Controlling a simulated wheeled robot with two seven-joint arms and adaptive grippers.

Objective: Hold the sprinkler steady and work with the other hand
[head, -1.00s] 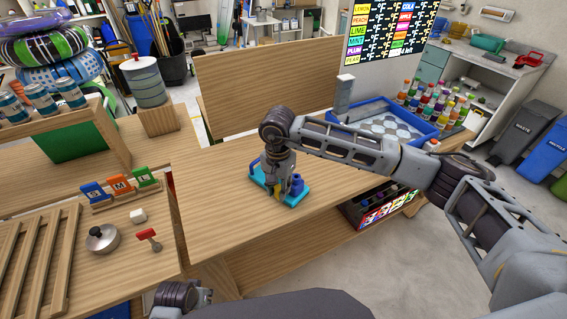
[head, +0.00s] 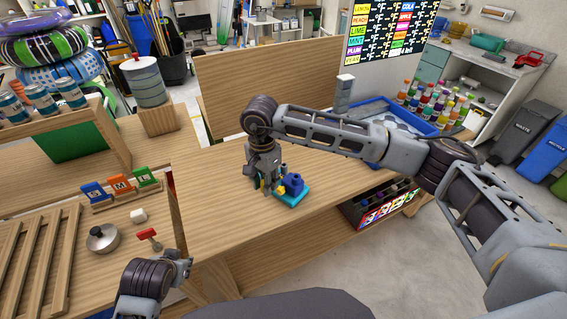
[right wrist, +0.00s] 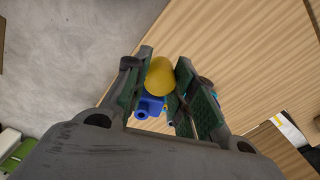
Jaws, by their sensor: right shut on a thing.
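The sprinkler is a small assembly with a teal base (head: 293,197) and blue and yellow parts, standing on the wooden table. My right gripper (head: 264,183) points down at its left side and covers part of it. In the right wrist view, a rounded yellow part with a blue piece below it (right wrist: 159,76) sits between the fingers of my right gripper (right wrist: 163,88), which is shut on it. I cannot tell whether this part is joined to the base. My left gripper (head: 183,268) is low in the head view, apart from the sprinkler; its fingers are unclear.
The wooden table (head: 225,215) is clear around the sprinkler. A blue tray (head: 415,122) and several bottles (head: 440,100) are at the back right.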

